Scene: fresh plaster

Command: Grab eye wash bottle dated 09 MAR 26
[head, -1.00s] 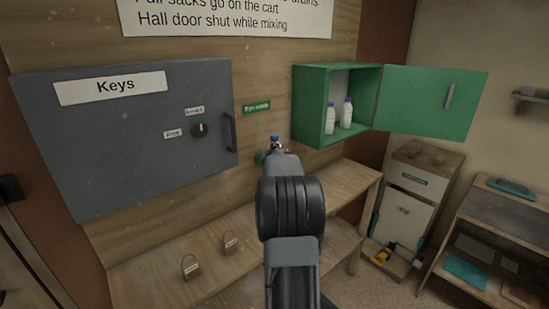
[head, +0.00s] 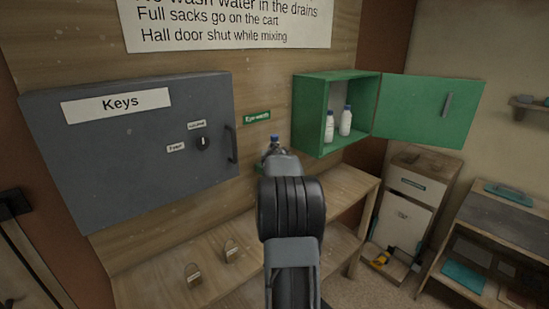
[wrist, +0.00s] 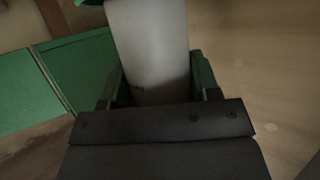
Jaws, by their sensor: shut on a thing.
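My gripper (wrist: 157,88) is shut on a white bottle (wrist: 150,45), which stands between the green fingers in the wrist view. In the head view the blue cap of this held bottle (head: 274,138) shows just above my wrist; my arm hides most of the gripper and the rest of the bottle. No date can be read on it. Two more white bottles with blue caps, a left one (head: 329,129) and a right one (head: 345,122), stand upright in the open green cabinet (head: 310,115). Their dates are too small to read.
The cabinet's green door (head: 425,108) stands open to the right. A grey key box (head: 130,150) juts from the wall at left.

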